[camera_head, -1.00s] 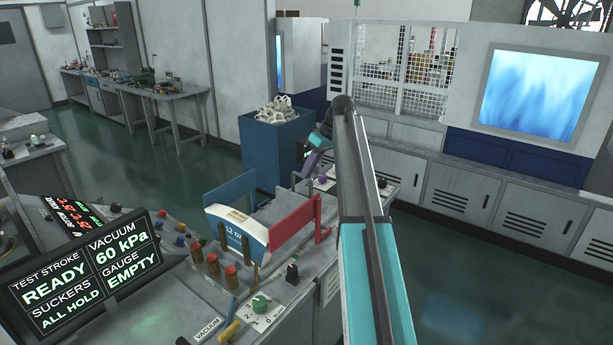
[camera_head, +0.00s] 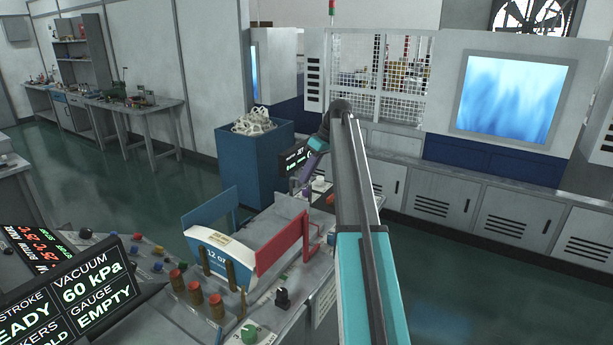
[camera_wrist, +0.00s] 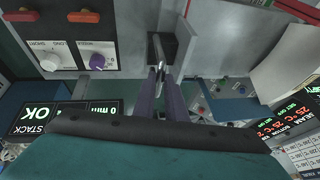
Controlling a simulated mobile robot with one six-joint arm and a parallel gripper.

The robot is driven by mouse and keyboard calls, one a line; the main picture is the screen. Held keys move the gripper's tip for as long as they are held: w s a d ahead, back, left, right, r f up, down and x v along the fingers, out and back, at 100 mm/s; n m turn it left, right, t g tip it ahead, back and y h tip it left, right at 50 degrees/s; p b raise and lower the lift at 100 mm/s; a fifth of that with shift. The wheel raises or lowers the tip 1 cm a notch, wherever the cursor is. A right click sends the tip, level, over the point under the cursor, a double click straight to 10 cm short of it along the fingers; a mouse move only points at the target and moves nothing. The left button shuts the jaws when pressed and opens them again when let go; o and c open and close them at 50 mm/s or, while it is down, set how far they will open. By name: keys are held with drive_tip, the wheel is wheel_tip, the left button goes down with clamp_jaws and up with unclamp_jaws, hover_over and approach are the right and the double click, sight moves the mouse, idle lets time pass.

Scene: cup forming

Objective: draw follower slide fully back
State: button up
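My gripper (camera_head: 312,170) is at the end of my arm, above the far end of the bench, with its purple fingers pointing down. The follower slide cannot be identified for certain in either view.
A blue guide plate (camera_head: 208,210), a white "12 oz" blank (camera_head: 215,253) and a red plate (camera_head: 281,244) stand on the near bench. A white knob (camera_wrist: 50,62) and a purple knob (camera_wrist: 97,61) sit left of the fingers. A blue bin (camera_head: 257,165) stands behind.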

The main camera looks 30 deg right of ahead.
drive_tip(key=o, duration=0.4)
drive_tip(key=shift+d, duration=0.2)
drive_tip(key=shift+r, duration=0.1)
drive_tip(key=p+v, duration=0.4)
drive_tip(key=v, duration=0.9)
drive_tip(key=shift+r, duration=0.25)
drive_tip(key=shift+s, duration=0.2)
idle(0.4)
